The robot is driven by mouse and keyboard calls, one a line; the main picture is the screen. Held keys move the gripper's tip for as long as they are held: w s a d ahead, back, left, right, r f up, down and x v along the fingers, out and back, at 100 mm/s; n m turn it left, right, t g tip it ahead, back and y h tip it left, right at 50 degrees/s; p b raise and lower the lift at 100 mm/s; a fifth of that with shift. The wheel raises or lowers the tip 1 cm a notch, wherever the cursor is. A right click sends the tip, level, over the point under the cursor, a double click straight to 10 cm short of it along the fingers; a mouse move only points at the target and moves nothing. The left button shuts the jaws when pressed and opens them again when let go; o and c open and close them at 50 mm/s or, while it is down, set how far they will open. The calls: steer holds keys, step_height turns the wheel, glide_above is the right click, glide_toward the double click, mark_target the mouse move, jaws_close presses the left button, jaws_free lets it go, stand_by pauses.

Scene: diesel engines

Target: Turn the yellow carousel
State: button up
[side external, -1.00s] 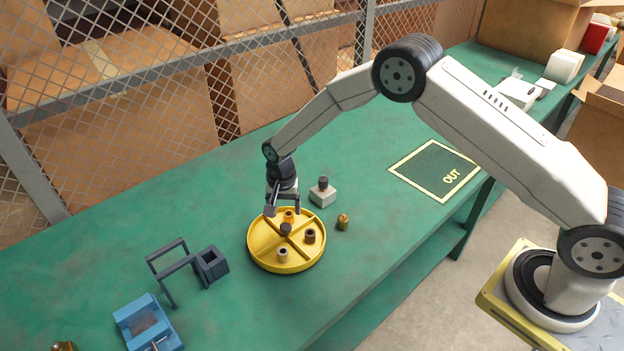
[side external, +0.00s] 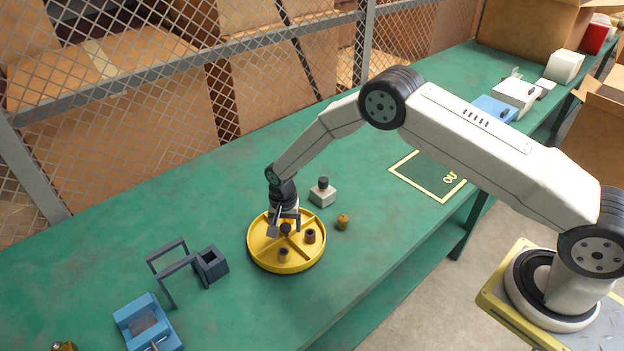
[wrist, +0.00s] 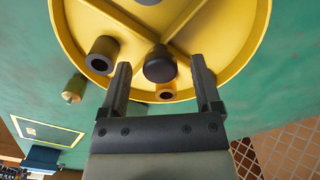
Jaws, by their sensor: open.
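The yellow carousel (side external: 262,254) is a round, shallow tray on the green bench, split by ribs into compartments. It also fills the top of the wrist view (wrist: 215,30). A dark knob stands at its centre (wrist: 160,65). Small dark and brass bushings sit in its compartments, such as a dark one (side external: 310,236) and a brass one (wrist: 166,91). My gripper (side external: 285,228) is low over the carousel's far part. In the wrist view its open fingers (wrist: 162,80) stand either side of the knob and the brass bushing, with gaps. Finger contact with the carousel cannot be told.
A grey block with a dark knob (side external: 323,193) and a loose brass piece (side external: 343,221) stand close right of the carousel. A dark frame stand (side external: 181,263) and blue vise (side external: 147,322) are at left. A wire fence (side external: 200,80) runs behind. The OUT square (side external: 428,172) is empty.

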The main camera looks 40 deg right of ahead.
jaws_close()
stand_by(1.3)
